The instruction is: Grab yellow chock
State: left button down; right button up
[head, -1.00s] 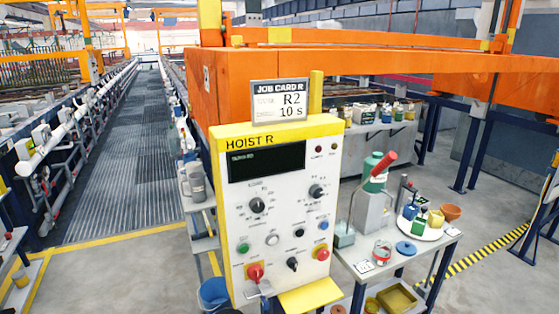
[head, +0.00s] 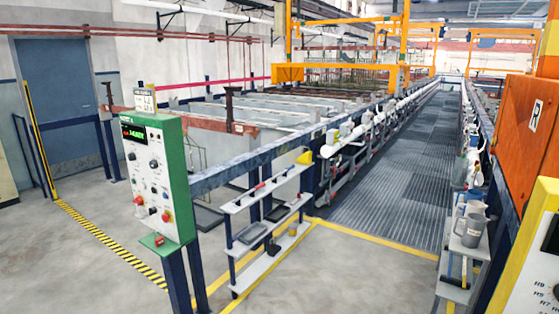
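A small yellow wedge-like block (head: 304,157), which looks like the yellow chock, sits at the far right end of the top shelf of a white shelf rack (head: 262,192). It is small in the view, so its exact shape is hard to tell. Neither of my grippers shows in the head view.
A green-edged control panel (head: 158,178) on blue posts stands left of the rack. A yellow-edged panel (head: 530,270) and an orange frame (head: 525,135) fill the right edge. Open grey floor (head: 330,270) lies in front, and a grated walkway (head: 395,180) runs back.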

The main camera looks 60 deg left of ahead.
aim_at(306, 159)
jog(key=u, duration=1.75)
jog(key=i+z, duration=0.25)
jog(key=i, duration=0.95)
jog(key=i+l, duration=0.1)
jog(key=i, duration=2.5)
